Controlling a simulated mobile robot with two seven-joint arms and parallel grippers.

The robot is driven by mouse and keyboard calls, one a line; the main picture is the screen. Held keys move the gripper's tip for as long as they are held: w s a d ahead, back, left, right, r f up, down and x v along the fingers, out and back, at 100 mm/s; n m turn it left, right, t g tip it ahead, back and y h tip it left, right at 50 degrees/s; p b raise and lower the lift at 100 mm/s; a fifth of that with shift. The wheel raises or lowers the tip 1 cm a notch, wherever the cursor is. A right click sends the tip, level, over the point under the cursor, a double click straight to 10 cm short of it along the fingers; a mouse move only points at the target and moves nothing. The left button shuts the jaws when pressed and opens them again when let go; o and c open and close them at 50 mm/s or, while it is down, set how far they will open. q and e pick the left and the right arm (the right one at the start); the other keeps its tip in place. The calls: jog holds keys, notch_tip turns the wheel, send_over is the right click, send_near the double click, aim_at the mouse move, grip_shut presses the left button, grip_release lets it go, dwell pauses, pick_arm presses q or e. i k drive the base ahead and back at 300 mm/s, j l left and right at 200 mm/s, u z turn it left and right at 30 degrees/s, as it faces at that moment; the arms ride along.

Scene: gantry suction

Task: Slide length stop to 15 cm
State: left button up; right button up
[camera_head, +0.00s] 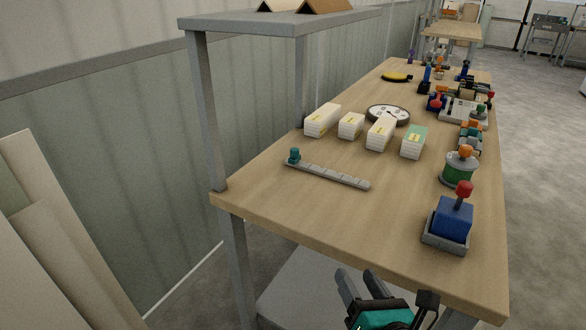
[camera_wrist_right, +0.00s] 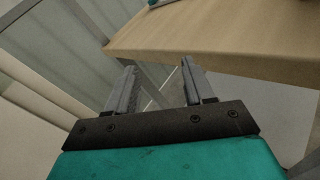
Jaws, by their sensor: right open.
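The length stop (camera_head: 294,156) is a small teal piece with a knob at the left end of a grey marked rail (camera_head: 330,175). The rail lies on the wooden workbench (camera_head: 290,218), near its left front part. The scale marks are too small to read. My right gripper (camera_head: 358,282) is low in front of the bench's near edge, well apart from the rail. In the right wrist view its two fingers (camera_wrist_right: 158,82) are spread with nothing between them. A teal bit at the top edge of that view is cut off. My left gripper is not in view.
White boxes (camera_head: 322,120) stand behind the rail, with a round dial (camera_head: 388,115) behind them. A blue block with a red knob (camera_head: 453,218) and a green spool (camera_head: 459,168) stand at the right. A grey shelf (camera_head: 280,22) on posts overhangs the left side. The bench's front middle is clear.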

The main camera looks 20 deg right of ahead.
aim_at(295, 155)
jog(key=i, duration=1.05)
jog(key=l+z, duration=0.05)
jog(key=l, duration=0.05)
